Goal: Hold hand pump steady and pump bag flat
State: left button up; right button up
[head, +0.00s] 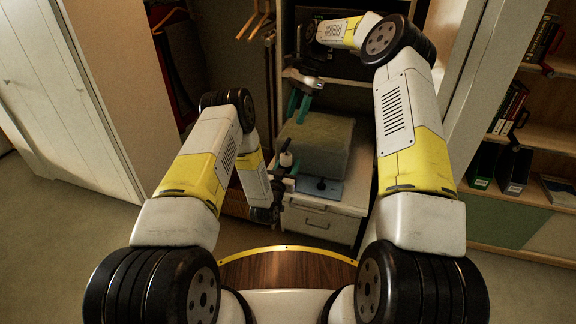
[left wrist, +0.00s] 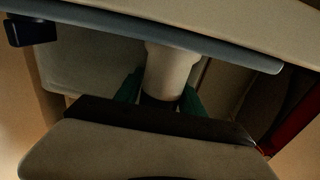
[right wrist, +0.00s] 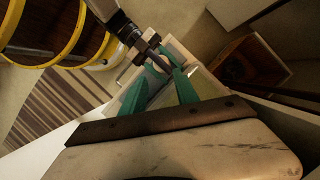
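The bag (head: 318,143) is a puffy grey-green block on top of a white drawer cabinet. The hand pump (head: 286,159), white with a dark top, stands at the bag's front left. In the left wrist view its pale cylinder (left wrist: 170,68) lies between the teal fingers of my left gripper, which appears closed around it. My left gripper (head: 284,177) is low beside the pump. My right gripper (head: 299,101) hangs above the bag and pump, teal fingers apart with nothing visible held. It also shows in the right wrist view (right wrist: 160,80).
A blue-grey plate (head: 325,189) with a dark part lies at the cabinet top's front edge. The white cabinet (head: 320,222) has drawers below. A wardrobe with hangers (head: 255,24) stands behind, and a bookshelf (head: 530,190) is on the right. Open floor lies to the left.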

pick_arm(q)
grip_shut()
pick_arm(e)
jog(key=n+t+h, duration=0.2)
jog(key=n+h, duration=0.3)
jog(key=n, duration=0.2)
send_near(285, 144)
jog(key=f, duration=0.3)
jog(key=d+f, duration=0.1)
jog(key=f, duration=0.6)
jog(key=shift+s+d+f, duration=0.1)
jog(key=shift+d+f, duration=0.25)
jog(key=shift+d, duration=0.05)
grip_shut()
